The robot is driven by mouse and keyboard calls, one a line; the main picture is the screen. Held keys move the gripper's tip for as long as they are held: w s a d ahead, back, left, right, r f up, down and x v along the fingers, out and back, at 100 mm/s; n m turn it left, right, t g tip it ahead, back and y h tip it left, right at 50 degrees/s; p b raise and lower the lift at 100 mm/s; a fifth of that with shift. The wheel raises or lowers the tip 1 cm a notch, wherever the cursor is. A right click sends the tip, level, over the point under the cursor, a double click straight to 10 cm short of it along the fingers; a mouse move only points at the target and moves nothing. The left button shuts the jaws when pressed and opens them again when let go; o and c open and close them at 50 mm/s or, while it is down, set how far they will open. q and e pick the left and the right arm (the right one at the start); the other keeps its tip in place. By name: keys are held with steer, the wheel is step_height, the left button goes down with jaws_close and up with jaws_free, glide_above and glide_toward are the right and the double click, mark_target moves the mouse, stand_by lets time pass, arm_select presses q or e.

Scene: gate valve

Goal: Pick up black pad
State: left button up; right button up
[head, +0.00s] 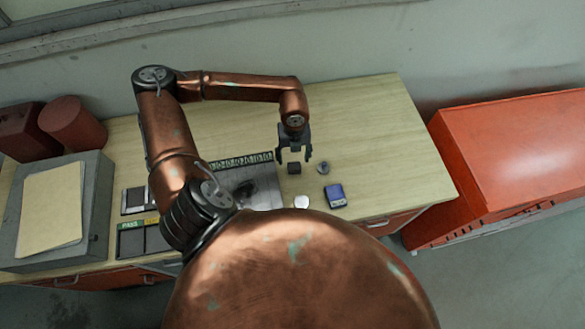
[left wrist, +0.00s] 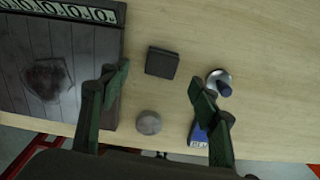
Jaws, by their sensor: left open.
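The black pad (head: 294,168) is a small dark square block lying on the light wooden table. In the left wrist view the pad (left wrist: 162,62) lies flat ahead of the fingertips, between their lines. My left gripper (head: 294,155) is open and empty, just above and behind the pad in the head view. Its two fingers (left wrist: 158,85) are spread apart in the left wrist view, with nothing between them. I cannot tell the exact height of the fingertips over the table. My right gripper is not in view.
Near the pad are a round metal part with a knob (head: 323,168), a pale disc (head: 301,202) and a blue box (head: 335,195). A dark tray (head: 262,196) lies left. A grey case (head: 92,215) stands far left. The table's back right (head: 370,120) is clear.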

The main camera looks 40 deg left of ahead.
mark_target(294, 166)
arm_select(q)
step_height(294, 166, down, 6)
steer(key=shift+w+d+f+p, duration=0.1)
steer(key=shift+f+p, duration=0.05)
steer(key=shift+p, duration=0.95)
steer(key=shift+f, duration=0.3)
steer(key=shift+c, duration=0.4)
steer(key=c, duration=1.2)
steer(key=shift+r, duration=0.1)
steer(key=shift+w+r, duration=0.1)
steer(key=shift+r, duration=0.45)
steer(key=s+d+r+b, duration=0.3)
steer(key=d+r+b, duration=0.2)
steer(key=d+r, duration=0.6)
steer(key=d, duration=0.2)
steer(key=shift+d+r, duration=0.35)
steer(key=shift+r, duration=0.05)
